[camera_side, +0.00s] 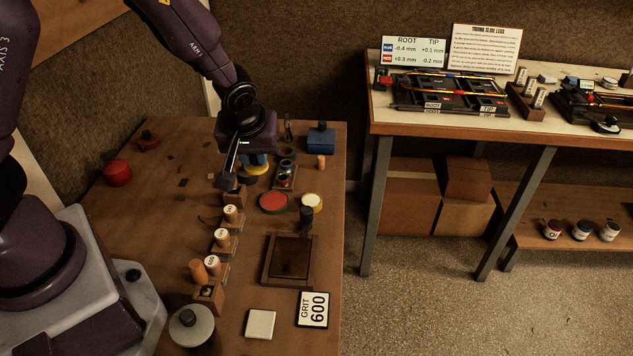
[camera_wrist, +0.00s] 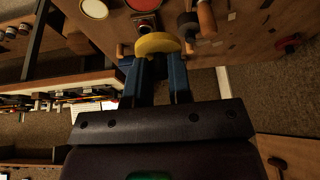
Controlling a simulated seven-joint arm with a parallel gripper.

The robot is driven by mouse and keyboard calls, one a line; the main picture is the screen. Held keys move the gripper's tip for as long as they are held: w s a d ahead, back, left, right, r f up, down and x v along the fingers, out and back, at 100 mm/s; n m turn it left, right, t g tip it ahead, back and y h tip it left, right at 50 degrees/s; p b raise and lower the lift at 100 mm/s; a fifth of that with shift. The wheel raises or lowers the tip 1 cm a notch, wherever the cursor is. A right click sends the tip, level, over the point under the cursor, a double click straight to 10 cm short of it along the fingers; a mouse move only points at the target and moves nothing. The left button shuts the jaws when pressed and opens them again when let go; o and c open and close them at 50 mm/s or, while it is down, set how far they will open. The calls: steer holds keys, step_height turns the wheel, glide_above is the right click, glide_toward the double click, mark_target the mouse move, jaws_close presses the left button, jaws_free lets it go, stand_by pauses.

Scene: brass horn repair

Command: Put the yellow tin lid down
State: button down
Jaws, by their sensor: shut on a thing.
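The yellow tin lid (camera_wrist: 158,44) is a round yellow disc held at the tips of my gripper (camera_wrist: 165,62), whose two blue fingers are closed on it. In the side view the lid (camera_side: 257,160) is partly hidden behind my gripper's blue fingers (camera_side: 257,154), over the back part of the wooden bench (camera_side: 180,225). I cannot tell exactly how high it is above the bench top.
A blue box (camera_side: 321,138) stands at back right, near a small rack (camera_side: 285,175). Several labelled cylinders in wooden blocks (camera_side: 222,240) run down the middle.

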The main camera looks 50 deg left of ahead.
steer(key=w, duration=0.3)
glide_above(320, 181)
steer(key=s, duration=0.1)
steer(key=shift+m, duration=0.3)
steer(key=f, duration=0.9)
steer(key=shift+s+d+f, duration=0.15)
steer(key=shift+s+d, duration=0.05)
steer(key=shift+d, duration=0.2)
steer(key=shift+w+f, duration=0.15)
steer(key=shift+f, duration=0.75)
steer(key=shift+w+f, duration=0.1)
steer(key=shift+f, duration=0.8)
steer(key=shift+f, duration=0.1)
steer(key=c, duration=1)
jaws_free()
steer(key=shift+c, duration=0.2)
